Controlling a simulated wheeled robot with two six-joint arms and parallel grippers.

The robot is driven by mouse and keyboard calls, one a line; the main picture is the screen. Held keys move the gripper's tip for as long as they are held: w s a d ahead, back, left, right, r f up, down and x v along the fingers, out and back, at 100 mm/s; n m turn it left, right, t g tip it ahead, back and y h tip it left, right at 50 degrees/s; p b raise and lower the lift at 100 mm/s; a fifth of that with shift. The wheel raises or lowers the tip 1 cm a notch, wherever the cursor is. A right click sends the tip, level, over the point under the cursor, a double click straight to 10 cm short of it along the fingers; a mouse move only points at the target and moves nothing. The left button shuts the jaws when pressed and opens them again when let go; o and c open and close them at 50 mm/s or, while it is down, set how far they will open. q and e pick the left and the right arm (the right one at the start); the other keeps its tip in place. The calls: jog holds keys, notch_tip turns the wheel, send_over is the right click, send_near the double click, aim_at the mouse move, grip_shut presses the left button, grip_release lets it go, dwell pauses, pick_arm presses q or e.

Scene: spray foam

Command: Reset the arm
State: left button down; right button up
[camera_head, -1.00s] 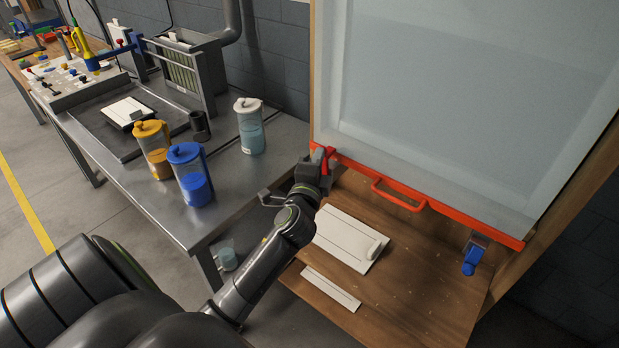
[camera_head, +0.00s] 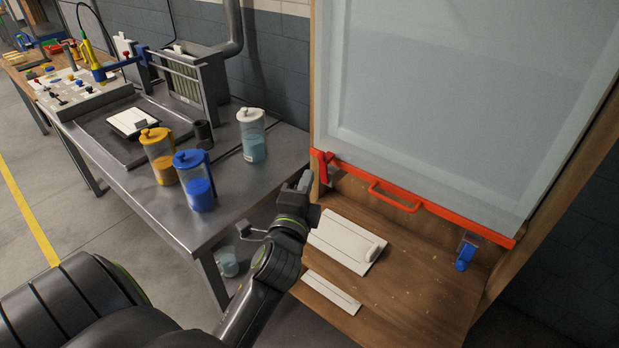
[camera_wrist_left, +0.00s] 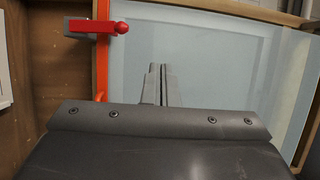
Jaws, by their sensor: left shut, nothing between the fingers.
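My left gripper (camera_head: 305,182) is shut and empty in the head view. It hangs in the air between the steel table and the wooden cabinet, just left of the red clamp (camera_head: 322,165) at the left end of the red bar. In the left wrist view its shut fingers (camera_wrist_left: 158,70) point at the pale panel (camera_wrist_left: 195,65). The red clamp's knob also shows in the wrist view (camera_wrist_left: 122,28), apart from the fingers. My right gripper is not in view.
The pale panel (camera_head: 450,100) has a red bar with a handle (camera_head: 395,197). White boards (camera_head: 340,240) lie on the wooden shelf (camera_head: 420,290). A blue-knobbed clamp (camera_head: 464,255) is at right. Yellow (camera_head: 158,155), blue (camera_head: 195,180) and white-lidded (camera_head: 252,135) jugs stand on the steel table (camera_head: 235,190).

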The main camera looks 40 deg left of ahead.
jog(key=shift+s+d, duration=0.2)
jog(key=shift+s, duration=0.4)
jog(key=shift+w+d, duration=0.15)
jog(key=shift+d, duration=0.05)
